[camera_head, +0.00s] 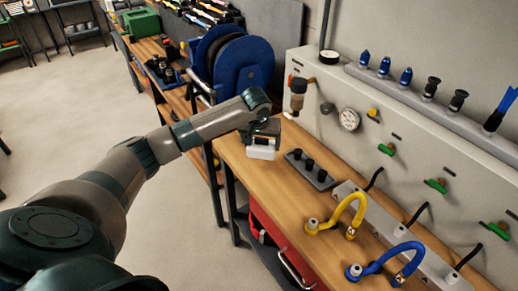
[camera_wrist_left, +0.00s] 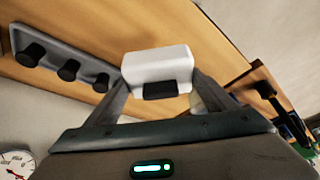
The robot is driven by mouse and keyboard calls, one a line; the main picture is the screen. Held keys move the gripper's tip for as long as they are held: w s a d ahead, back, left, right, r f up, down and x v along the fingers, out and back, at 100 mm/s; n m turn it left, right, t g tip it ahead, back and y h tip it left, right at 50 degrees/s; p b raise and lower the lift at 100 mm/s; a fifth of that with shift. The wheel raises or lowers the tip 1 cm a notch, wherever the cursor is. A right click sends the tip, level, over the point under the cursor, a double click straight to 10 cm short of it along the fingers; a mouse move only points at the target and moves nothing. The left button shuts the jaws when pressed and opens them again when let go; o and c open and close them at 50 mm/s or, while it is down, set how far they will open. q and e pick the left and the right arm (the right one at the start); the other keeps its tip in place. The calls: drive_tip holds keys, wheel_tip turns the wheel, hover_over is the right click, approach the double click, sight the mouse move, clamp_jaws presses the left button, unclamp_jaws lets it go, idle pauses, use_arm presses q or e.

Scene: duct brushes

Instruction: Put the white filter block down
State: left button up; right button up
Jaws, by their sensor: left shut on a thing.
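The white filter block (camera_head: 262,152) is at the end of my left arm in the head view, over the far left part of the wooden bench (camera_head: 285,198). My left gripper (camera_head: 262,139) is shut on it from above. In the left wrist view the white block (camera_wrist_left: 158,64) sits between the two fingers of my left gripper (camera_wrist_left: 155,92), with a dark piece at its near face. I cannot tell whether the block touches the bench top. My right gripper is in neither view.
A dark rack with several black knobs (camera_head: 311,170) lies just right of the block. Yellow (camera_head: 338,217) and blue (camera_head: 385,262) hoses are nearer on the bench. A panel with a gauge (camera_head: 349,119) rises behind. A blue reel (camera_head: 243,75) stands beyond.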

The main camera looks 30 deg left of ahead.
sight(258, 146)
use_arm(q)
drive_tip(key=shift+s+a+f, duration=0.25)
drive_tip(key=shift+a+f, duration=0.05)
drive_tip(key=shift+a, duration=0.05)
wheel_tip(258, 146, down, 3)
drive_tip(key=shift+r+p, duration=0.15)
drive_tip(key=shift+p, duration=0.65)
drive_tip(key=shift+f, duration=0.6)
drive_tip(key=shift+f, duration=0.1)
drive_tip(key=o, duration=1.1)
drive_tip(key=shift+c, duration=0.2)
